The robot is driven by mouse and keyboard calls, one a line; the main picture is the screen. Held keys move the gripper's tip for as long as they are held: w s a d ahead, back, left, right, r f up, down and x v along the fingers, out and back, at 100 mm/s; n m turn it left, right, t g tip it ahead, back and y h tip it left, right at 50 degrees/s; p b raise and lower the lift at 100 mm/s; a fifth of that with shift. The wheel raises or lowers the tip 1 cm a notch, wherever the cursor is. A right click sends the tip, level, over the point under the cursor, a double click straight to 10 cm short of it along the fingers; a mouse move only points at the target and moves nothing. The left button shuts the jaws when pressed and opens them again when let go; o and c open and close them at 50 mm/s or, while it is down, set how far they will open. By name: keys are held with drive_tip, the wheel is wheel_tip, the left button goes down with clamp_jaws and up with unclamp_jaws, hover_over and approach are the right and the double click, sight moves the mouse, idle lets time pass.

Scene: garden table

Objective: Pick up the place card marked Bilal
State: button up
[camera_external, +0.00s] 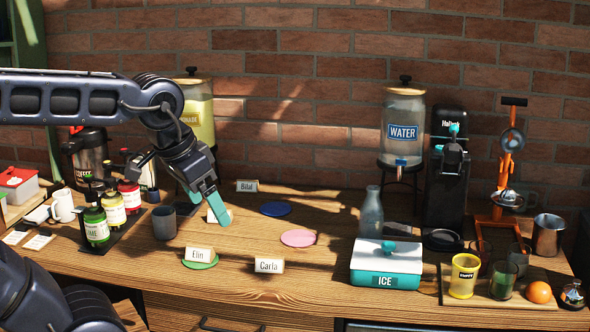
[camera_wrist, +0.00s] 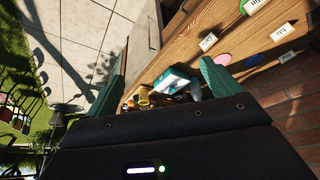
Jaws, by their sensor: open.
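The white place card marked Bilal (camera_external: 247,185) stands at the back of the wooden table, near the brick wall, in the external view. In the wrist view, a small card at the right (camera_wrist: 285,57) seems to be it, but its lettering is too small to be sure. My gripper (camera_external: 211,207) has teal fingers and is open, with nothing seen between them. It hangs over the table, left of the Bilal card and nearer the camera. In the wrist view the fingers are spread apart (camera_wrist: 163,60). Another white card (camera_external: 213,216) is partly hidden behind a finger.
Cards marked Elin (camera_external: 198,253) and Carla (camera_external: 269,266) stand at the front. Blue (camera_external: 275,209) and pink (camera_external: 298,238) discs lie right of my gripper. A grey cup (camera_external: 164,223) and bottles (camera_external: 96,225) are at left. The ICE box (camera_external: 386,265) stands at right.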

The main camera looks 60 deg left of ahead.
drive_tip(key=w+a+r+n, duration=0.1)
drive_tip(key=w+a+r, duration=0.15)
drive_tip(key=w, duration=0.35)
drive_tip(key=w+a+r+n+g, duration=0.1)
drive_tip(key=w+a+r, duration=0.1)
drive_tip(key=w+a, duration=0.3)
drive_tip(key=w+a+r+n, duration=0.1)
drive_tip(key=w+a+r, duration=0.15)
drive_tip(key=w, duration=0.45)
drive_tip(key=w+a+f+n+g, duration=0.1)
drive_tip(key=w+a+f+n, duration=0.1)
drive_tip(key=w+a, duration=1.25)
drive_tip(key=n+g, duration=0.2)
drive_tip(key=n, duration=0.3)
hover_over(247, 181)
wheel_tip(247, 181, down, 23)
drive_tip(key=shift+w+a+f, duration=0.1)
drive_tip(key=shift+f, duration=2.55)
drive_tip(key=shift+a+f, duration=0.1)
drive_tip(key=shift+f, duration=2.5)
drive_tip(key=c, duration=1.1)
drive_tip(key=shift+o, duration=0.2)
